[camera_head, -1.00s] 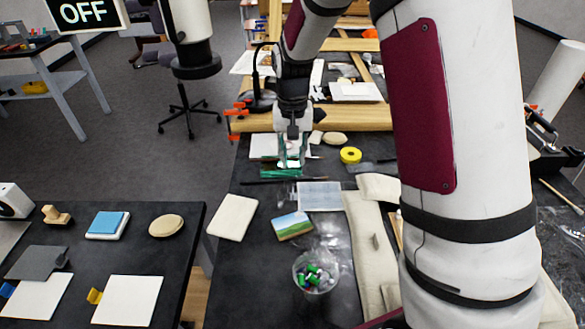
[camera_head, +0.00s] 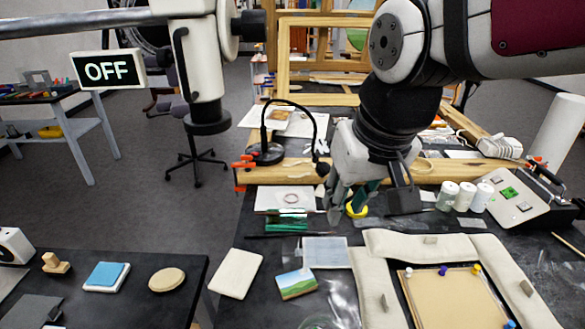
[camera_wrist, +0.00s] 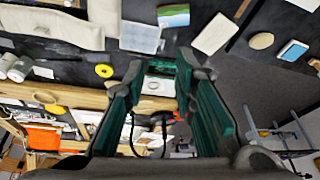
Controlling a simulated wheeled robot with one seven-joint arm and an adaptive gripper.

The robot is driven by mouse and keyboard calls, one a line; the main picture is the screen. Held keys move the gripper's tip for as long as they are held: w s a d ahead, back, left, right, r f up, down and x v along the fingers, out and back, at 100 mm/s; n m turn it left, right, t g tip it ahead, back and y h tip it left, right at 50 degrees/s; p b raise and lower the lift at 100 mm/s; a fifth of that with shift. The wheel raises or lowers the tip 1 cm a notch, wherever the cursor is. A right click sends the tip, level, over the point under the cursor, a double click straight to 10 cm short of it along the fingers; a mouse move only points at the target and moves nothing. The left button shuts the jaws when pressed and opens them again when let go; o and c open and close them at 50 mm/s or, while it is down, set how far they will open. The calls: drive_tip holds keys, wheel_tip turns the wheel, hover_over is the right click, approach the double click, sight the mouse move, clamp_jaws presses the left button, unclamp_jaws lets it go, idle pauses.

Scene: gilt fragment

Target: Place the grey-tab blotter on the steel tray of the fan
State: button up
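A dark grey flat sheet (camera_head: 28,308) lies at the lower left of the head view, on the black left table, cut by the picture's edge. I cannot tell whether it is the grey-tab blotter. A white boxy device (camera_head: 14,246), perhaps the fan, stands at that table's left edge. A grey flat surface (camera_head: 10,278) in front of it may be its steel tray. My gripper (camera_head: 350,205) is above the far part of the right worktable, well away from these. Its green-padded fingers are wide apart and empty in the wrist view (camera_wrist: 158,85).
The left table bears a blue-topped block (camera_head: 106,275), a round tan disc (camera_head: 167,279) and a wooden stamp (camera_head: 55,263). A padded frame, bottles and a black lamp (camera_head: 265,152) surround my arm. A lamp column hangs above.

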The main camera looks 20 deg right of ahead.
sight(322, 249)
drive_tip(key=shift+o, duration=0.2)
drive_tip(key=s+t, duration=0.1)
drive_tip(key=s, duration=0.5)
drive_tip(key=shift+n, duration=0.4)
drive_tip(key=w+f+m+g+p, duration=0.2)
drive_tip(key=w+f+g, duration=0.1)
drive_tip(key=w, duration=1.2)
drive_tip(key=shift+m+g, duration=0.8)
drive_tip(key=shift+g, duration=0.1)
drive_tip(key=w+f, duration=0.3)
drive_tip(key=f, duration=0.4)
drive_tip(key=w+f, duration=0.4)
drive_tip(key=f, duration=0.3)
drive_tip(key=w+f, duration=0.3)
drive_tip(key=f, duration=0.4)
drive_tip(key=shift+w+a+f+b, duration=0.15)
drive_tip(key=shift+w+a+b, duration=0.15)
drive_tip(key=shift+w+a, duration=0.1)
drive_tip(key=shift+s+d+f+b, duration=0.15)
drive_tip(key=shift+f+b, duration=0.45)
drive_tip(key=shift+f, duration=0.95)
drive_tip(key=shift+s+a+f+b, duration=0.15)
drive_tip(key=shift+f+b, duration=0.45)
drive_tip(key=shift+f, duration=0.95)
drive_tip(key=shift+s+d, duration=0.1)
drive_tip(key=shift+c, duration=0.6)
clamp_jaws()
